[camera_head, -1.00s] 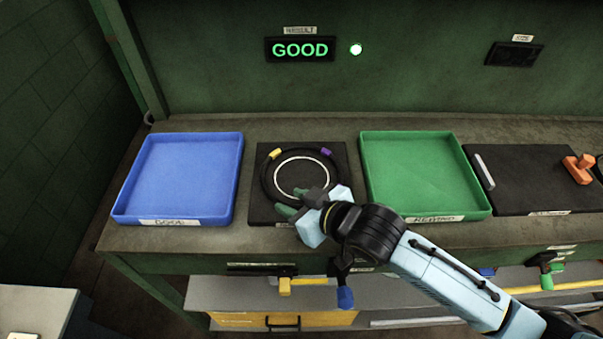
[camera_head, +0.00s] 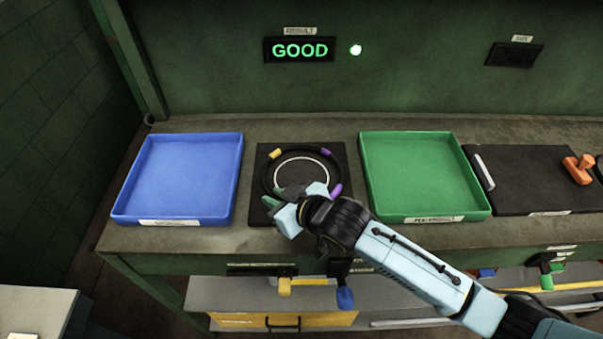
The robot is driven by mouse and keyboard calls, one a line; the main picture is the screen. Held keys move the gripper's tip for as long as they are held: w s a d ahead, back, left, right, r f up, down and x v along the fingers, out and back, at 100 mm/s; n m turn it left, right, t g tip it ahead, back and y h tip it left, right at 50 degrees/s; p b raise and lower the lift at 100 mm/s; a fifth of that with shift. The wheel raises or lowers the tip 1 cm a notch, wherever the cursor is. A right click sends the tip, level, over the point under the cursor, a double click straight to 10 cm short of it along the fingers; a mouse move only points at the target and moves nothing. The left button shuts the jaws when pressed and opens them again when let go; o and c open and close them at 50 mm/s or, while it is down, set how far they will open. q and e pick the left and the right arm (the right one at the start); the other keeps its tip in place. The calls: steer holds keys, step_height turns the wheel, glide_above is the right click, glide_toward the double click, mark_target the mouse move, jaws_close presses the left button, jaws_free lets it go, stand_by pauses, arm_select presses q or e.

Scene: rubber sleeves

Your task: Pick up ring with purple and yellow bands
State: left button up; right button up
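My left gripper is not in view.
A blue tray (camera_head: 187,216) is left of the pad and a green tray (camera_head: 478,190) is right of it; both look empty. A dark board with an orange handle (camera_head: 578,169) is at the far right. A lit sign (camera_head: 300,50) reads GOOD.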

jaws_close()
steer(key=shift+r, duration=0.15)
